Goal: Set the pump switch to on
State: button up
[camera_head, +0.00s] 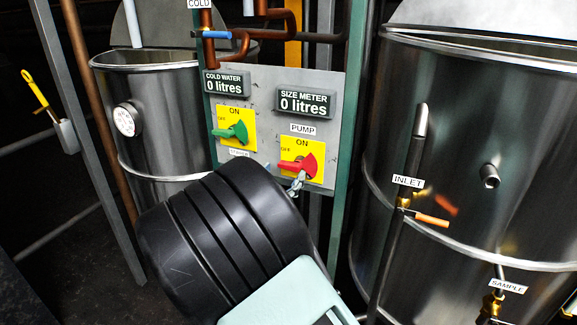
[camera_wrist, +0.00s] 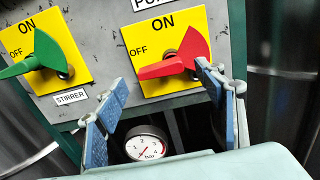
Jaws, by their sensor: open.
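The pump switch (camera_head: 306,166) is a red handle on a yellow plate (camera_head: 287,149) marked ON at the top and OFF at the left. In the wrist view the red handle (camera_wrist: 186,55) has its narrow end pointing left, just below OFF, and its wide end at upper right. My gripper (camera_head: 284,176) is open and empty in front of the panel, just below the switch. In the wrist view my gripper (camera_wrist: 158,98) has its blue left finger below and left of the handle. Its right fingertip overlaps the handle's lower right; I cannot tell whether they touch.
A green stirrer switch (camera_head: 238,131) sits left of the pump switch on the grey panel (camera_head: 258,82). A pressure gauge (camera_wrist: 147,145) shows below the panel. Steel tanks stand at left (camera_head: 165,95) and right (camera_head: 470,140). An inlet pipe (camera_head: 411,165) runs down the right tank.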

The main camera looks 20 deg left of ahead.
aim_at(288, 168)
jog(key=shift+w+d, duration=0.15)
jog(key=shift+w, duration=1.55)
jog(key=c, duration=1.2)
jog(key=shift+o, duration=0.2)
